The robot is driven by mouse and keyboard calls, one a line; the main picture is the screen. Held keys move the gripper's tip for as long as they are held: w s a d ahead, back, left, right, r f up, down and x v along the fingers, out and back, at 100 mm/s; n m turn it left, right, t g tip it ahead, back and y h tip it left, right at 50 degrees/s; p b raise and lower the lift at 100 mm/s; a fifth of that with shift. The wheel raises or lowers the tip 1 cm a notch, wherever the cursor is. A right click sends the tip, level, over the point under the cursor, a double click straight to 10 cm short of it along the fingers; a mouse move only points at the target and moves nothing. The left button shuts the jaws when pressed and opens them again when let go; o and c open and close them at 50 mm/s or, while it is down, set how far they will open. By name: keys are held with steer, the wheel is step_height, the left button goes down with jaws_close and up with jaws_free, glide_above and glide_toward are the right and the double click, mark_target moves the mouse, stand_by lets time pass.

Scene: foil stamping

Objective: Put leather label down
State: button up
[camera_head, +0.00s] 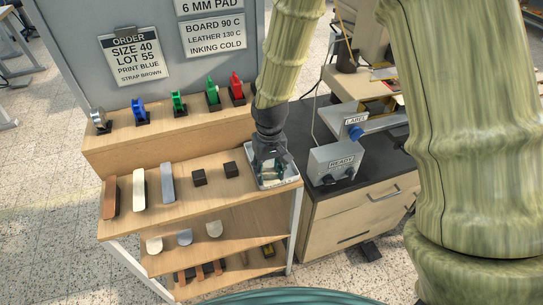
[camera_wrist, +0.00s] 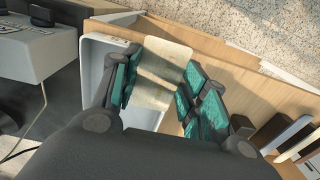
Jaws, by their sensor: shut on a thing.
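My gripper (camera_head: 268,163) is at the right end of the wooden shelf's upper board, over a pale grey tray (camera_head: 291,181). In the wrist view my gripper (camera_wrist: 160,70) has its teal-padded fingers on both sides of a flat cream leather label (camera_wrist: 163,58) and is shut on it. The label sticks out past the fingertips. The tray's pale wall (camera_wrist: 95,60) shows beside the left finger, and the label lies over the tray area. I cannot tell whether the label touches the tray floor. In the head view the fingers mostly hide the label.
Brown, cream and grey strips (camera_head: 139,188) and two black blocks (camera_head: 200,177) stand left of the tray. Coloured spools (camera_head: 180,103) line the ledge behind. A machine marked READY (camera_head: 337,163) stands close on the right. Rounded pieces (camera_head: 184,238) lie on the board below.

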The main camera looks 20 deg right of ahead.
mark_target(271, 164)
steer(key=w+d, duration=0.1)
steer(key=w, duration=0.1)
steer(key=w+d+p, duration=0.1)
steer(key=w, duration=0.2)
steer(key=w+d+p, duration=0.1)
steer(key=w, duration=0.1)
steer(key=shift+w+f, duration=0.25)
steer(key=shift+f, duration=0.1)
steer(key=shift+f+p, duration=1)
steer(key=shift+f, duration=0.75)
steer(key=shift+s+f, duration=0.2)
steer(key=shift+f, duration=0.15)
steer(key=shift+s+f+b, duration=0.15)
steer(key=shift+f+b, duration=0.1)
steer(key=shift+b, duration=0.05)
steer(key=shift+c, duration=0.3)
steer(key=shift+o, duration=0.3)
steer(key=shift+f, duration=0.1)
steer(key=o, duration=0.7)
steer(key=shift+w+f, duration=0.2)
steer(key=shift+r, duration=0.1)
